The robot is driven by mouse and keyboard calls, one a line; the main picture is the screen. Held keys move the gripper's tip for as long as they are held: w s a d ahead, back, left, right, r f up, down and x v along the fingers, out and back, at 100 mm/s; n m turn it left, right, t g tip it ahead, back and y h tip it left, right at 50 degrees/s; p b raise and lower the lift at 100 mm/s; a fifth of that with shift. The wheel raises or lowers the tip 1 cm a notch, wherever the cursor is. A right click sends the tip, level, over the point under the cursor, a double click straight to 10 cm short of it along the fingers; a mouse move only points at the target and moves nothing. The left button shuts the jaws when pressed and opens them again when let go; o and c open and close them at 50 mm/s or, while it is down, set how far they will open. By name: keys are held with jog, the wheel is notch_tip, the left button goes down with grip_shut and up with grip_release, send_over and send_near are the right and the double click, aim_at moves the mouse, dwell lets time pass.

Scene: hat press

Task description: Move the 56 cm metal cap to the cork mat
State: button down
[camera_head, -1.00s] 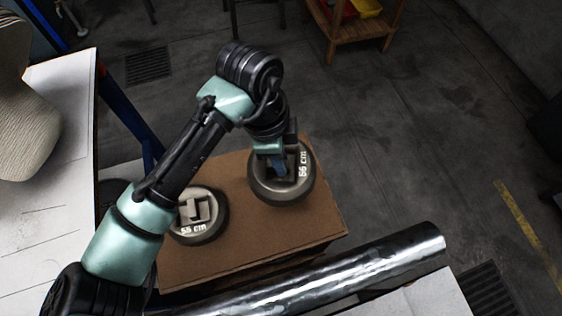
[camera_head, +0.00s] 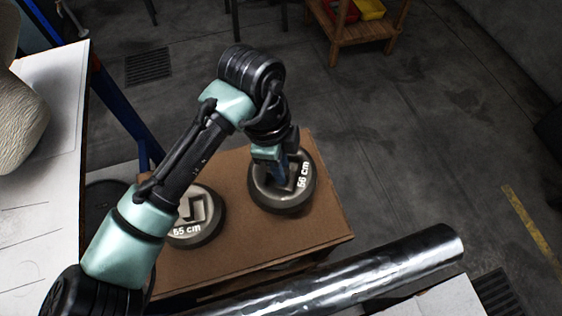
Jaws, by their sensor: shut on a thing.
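A round grey metal cap (camera_head: 270,198) with a white label that looks like 56 cm is at the back right of a brown tabletop. My gripper (camera_head: 288,182) is over it from above, shut on the raised grip in its middle. The fingertips are partly hidden by the gripper body. I cannot tell whether the cap rests on the surface or is slightly above it. I cannot make out a separate cork mat.
The brown tabletop (camera_head: 270,245) has free room between and in front of the caps. A shiny metal tube (camera_head: 380,265) runs along its front. A white table (camera_head: 50,130) stands at left. A wooden stand with bins (camera_head: 355,30) is at the back.

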jog(key=shift+f+b, duration=1.8)
jog(key=shift+f, duration=0.75)
jog(key=shift+f, duration=0.1)
jog(key=c, duration=0.8)
grip_release()
jog(key=shift+o, duration=0.6)
jog(key=shift+f, duration=0.1)
jog(key=shift+a+r+p, duration=0.2)
jog(key=shift+r+p, duration=1.55)
jog(key=shift+r, duration=0.15)
jog(key=shift+a+r+p, duration=0.15)
jog(key=shift+r+p, duration=1.55)
jog(key=shift+r, duration=0.2)
